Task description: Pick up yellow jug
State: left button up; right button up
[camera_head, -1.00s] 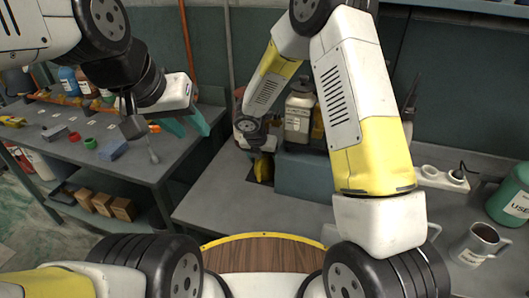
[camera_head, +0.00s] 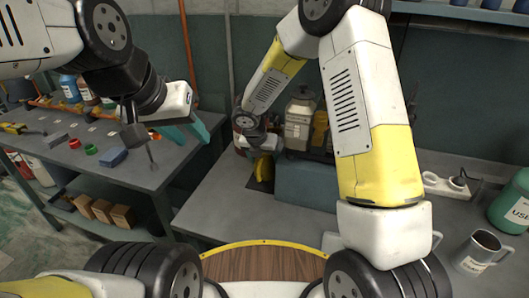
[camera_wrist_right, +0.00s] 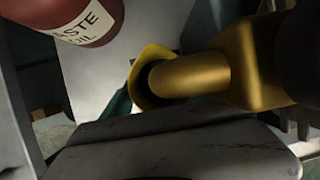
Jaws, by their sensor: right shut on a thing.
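The yellow jug (camera_head: 264,167) shows only in part in the head view, low beside a blue-grey block and below my right wrist. In the right wrist view, its yellow and gold body (camera_wrist_right: 198,75) is close to the camera, with a yellow rim around a dark opening. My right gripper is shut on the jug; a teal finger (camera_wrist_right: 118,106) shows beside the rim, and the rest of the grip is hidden. My left gripper (camera_head: 187,130) is open and empty above the right end of the left workbench, its teal fingers apart.
A red waste oil container (camera_wrist_right: 85,18) is near the jug. The blue-grey block (camera_head: 307,182) stands to its right with a pale jug (camera_head: 299,123) behind. A metal mug (camera_head: 477,250) and green container (camera_head: 512,205) are at far right. The left workbench (camera_head: 50,165) holds small parts.

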jog(key=w+a, duration=0.2)
jog(key=a, duration=0.6)
jog(key=w+a, duration=0.3)
jog(key=a, duration=0.6)
jog(key=shift+w+r, duration=0.15)
jog(key=shift+w, duration=0.1)
